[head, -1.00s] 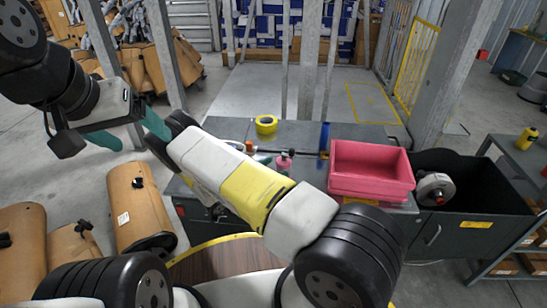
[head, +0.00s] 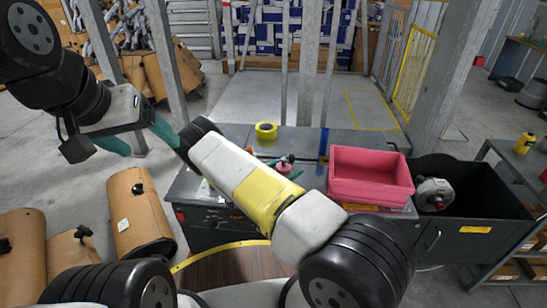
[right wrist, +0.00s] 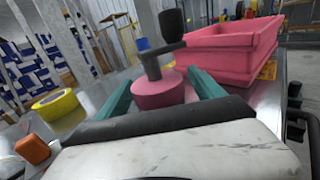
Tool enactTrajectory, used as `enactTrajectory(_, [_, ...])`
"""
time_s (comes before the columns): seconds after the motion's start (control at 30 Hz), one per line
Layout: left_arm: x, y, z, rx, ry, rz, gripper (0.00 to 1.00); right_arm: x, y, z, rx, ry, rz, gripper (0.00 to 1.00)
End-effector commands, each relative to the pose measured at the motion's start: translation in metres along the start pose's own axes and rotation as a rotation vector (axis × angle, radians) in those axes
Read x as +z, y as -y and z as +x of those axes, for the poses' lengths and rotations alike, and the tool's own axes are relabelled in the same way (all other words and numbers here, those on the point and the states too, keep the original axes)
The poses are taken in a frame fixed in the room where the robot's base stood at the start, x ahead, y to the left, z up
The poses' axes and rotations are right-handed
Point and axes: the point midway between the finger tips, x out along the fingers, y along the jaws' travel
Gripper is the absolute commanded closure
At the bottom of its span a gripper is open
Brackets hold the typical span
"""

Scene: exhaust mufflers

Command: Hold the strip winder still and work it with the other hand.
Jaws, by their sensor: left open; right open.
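The strip winder is a pink, drum-like body (right wrist: 158,90) with a dark upright post and a crank with a black knob. It stands on the grey workbench (head: 345,136). In the head view the winder (head: 284,168) is partly hidden by my right arm. My right gripper (right wrist: 161,97) is open, with one teal finger on either side of the pink body; whether they touch it I cannot tell. My left gripper (head: 150,146) is open and empty, in the air left of the bench and apart from the winder.
A pink bin (head: 370,180) stands on the bench right of the winder. A yellow tape roll (head: 266,130) lies behind it, and an orange block (right wrist: 34,149) shows at left in the wrist view. A black open container (head: 472,218) stands at right.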

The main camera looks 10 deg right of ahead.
Motion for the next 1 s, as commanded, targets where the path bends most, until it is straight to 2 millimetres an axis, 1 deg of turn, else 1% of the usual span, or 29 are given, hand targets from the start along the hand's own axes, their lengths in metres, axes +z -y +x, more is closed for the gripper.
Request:
enactTrajectory(0.1, [0.0, 0.0, 0.0, 0.0, 0.0, 0.0, 0.23, -0.0002, -0.0003, 0.0037, 0.001, -0.001, 0.0, 0.23])
enactTrajectory(0.3, [0.0, 0.0, 0.0, 0.0, 0.0, 0.0, 0.23, -0.0002, -0.0004, 0.0038, 0.001, -0.001, 0.0, 0.23])
enactTrajectory(0.33, [0.0, 0.0, 0.0, 0.0, 0.0, 0.0, 0.23, -0.0002, -0.0004, 0.0037, 0.001, -0.001, 0.0, 0.24])
enactTrajectory(0.47, [0.0, 0.0, 0.0, 0.0, 0.0, 0.0, 0.23, -0.0002, -0.0004, 0.0036, 0.001, -0.001, 0.0, 0.5])
enactTrajectory(0.5, [0.0, 0.0, 0.0, 0.0, 0.0, 0.0, 0.23, -0.0002, -0.0003, 0.0036, 0.001, -0.001, 0.0, 0.58])
enactTrajectory(0.57, [0.0, 0.0, 0.0, 0.0, 0.0, 0.0, 0.23, -0.0002, -0.0003, 0.0036, 0.001, -0.001, 0.0, 0.7])
enactTrajectory(0.6, [0.0, 0.0, 0.0, 0.0, 0.0, 0.0, 0.23, -0.0002, -0.0004, 0.0035, 0.001, -0.001, 0.0, 0.78])
enactTrajectory(0.7, [0.0, 0.0, 0.0, 0.0, 0.0, 0.0, 0.23, -0.0002, -0.0004, 0.0035, 0.001, -0.001, 0.0, 0.94])
enactTrajectory(1.0, [0.0, 0.0, 0.0, 0.0, 0.0, 0.0, 0.23, -0.0002, -0.0004, 0.0035, 0.001, -0.001, 0.0, 0.94])
